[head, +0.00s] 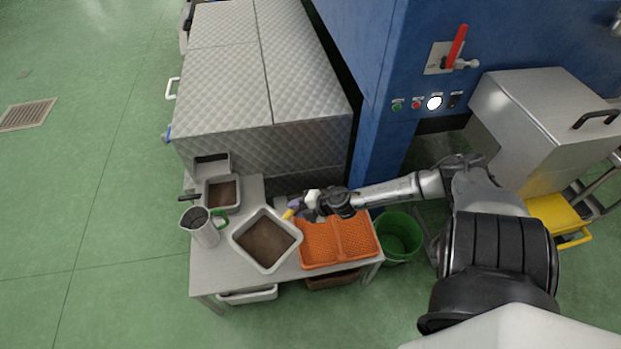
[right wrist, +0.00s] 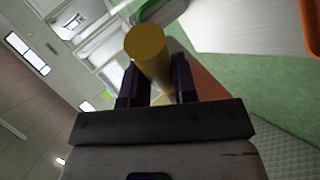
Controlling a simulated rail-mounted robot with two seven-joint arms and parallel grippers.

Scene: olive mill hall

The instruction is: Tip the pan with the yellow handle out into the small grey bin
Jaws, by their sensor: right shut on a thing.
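The pan with the yellow handle (head: 289,214) appears to be the pale square pan (head: 243,237) with brown contents, turned cornerwise over the table in the head view. My right gripper (head: 301,206) is at its far right side, shut on the yellow handle, which shows between the fingers in the right wrist view (right wrist: 148,58). I cannot tell whether the pan is clear of the table. A small grey bin (head: 211,157) stands at the table's back left; its inside is partly hidden. My left gripper is out of view.
A grey container (head: 207,204) with brown contents and a dark handle is in front of the bin. A jug (head: 206,236) with a green handle is left of the pan. An orange crate (head: 337,242) is right. A green bucket (head: 398,237) stands on the floor.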

